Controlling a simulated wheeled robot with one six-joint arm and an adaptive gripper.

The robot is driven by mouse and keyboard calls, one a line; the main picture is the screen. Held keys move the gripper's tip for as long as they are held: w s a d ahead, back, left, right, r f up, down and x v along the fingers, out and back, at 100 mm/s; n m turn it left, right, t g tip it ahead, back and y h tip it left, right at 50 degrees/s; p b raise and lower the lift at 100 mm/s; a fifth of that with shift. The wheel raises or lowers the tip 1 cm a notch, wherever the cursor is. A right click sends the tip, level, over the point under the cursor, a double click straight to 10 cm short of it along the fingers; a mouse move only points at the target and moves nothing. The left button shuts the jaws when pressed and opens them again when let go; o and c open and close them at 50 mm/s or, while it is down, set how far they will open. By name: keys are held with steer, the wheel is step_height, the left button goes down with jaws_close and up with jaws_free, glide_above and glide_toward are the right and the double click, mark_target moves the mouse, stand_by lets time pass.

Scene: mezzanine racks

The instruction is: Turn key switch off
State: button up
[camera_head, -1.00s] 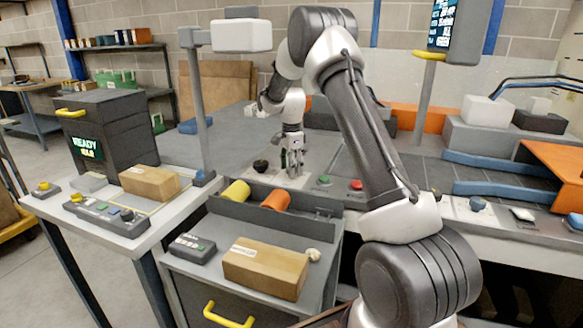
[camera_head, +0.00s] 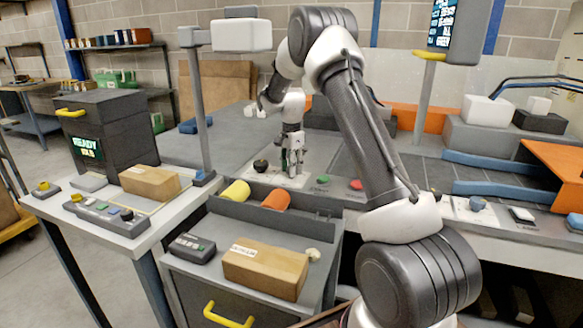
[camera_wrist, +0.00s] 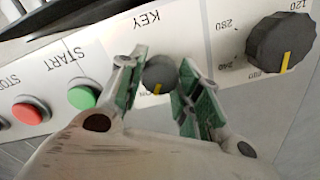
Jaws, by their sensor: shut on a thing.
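The key switch is a small dark round knob (camera_wrist: 160,74) with a yellow pointer line, under the label KEY in the wrist view. My gripper (camera_wrist: 158,88) has its green-padded fingers on both sides of this knob, shut on it. The yellow line points toward the partly hidden lettering below the knob. In the head view my gripper (camera_head: 291,165) reaches down to the panel (camera_head: 280,180), and its fingers hide the key switch there.
A larger black dial (camera_wrist: 281,42) with numbers sits right of the key switch. A green START button (camera_wrist: 82,97) and a red STOP button (camera_wrist: 27,113) are to its left. A parcel (camera_head: 265,268) lies on the nearer cabinet.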

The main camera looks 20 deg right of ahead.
steer(key=n, duration=0.4)
steer(key=shift+n, duration=0.3)
steer(key=n, duration=0.3)
steer(key=shift+n, duration=0.3)
steer(key=n, duration=0.3)
steer(key=shift+n, duration=2.2)
steer(key=o, duration=1.1)
steer(key=shift+c, duration=0.2)
step_height(320, 180, up, 8)
steer(key=shift+f, duration=0.25)
